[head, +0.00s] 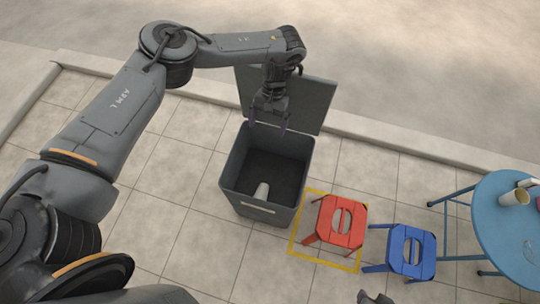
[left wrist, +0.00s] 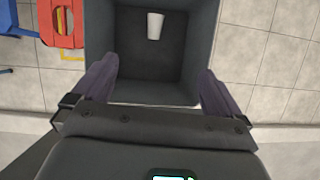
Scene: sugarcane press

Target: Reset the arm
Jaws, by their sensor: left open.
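My left gripper (head: 269,122) is open and empty above the back part of a dark grey bin (head: 258,209), in front of its raised lid (head: 312,100). In the left wrist view, the two fingers of my left gripper (left wrist: 160,85) stand wide apart over the bin's near edge. A pale cup (head: 262,191) lies inside the bin on its floor, and it also shows in the left wrist view (left wrist: 155,25) apart from the fingers. A small dark part at the bottom edge of the head view may belong to my right arm; its jaws cannot be made out.
A red stool (head: 327,217) stands right of the bin inside a yellow floor outline (head: 294,237). A blue stool (head: 427,247) is beside it. A round blue table (head: 497,232) at the right holds a cup (head: 514,197). Tiled floor left of the bin is free.

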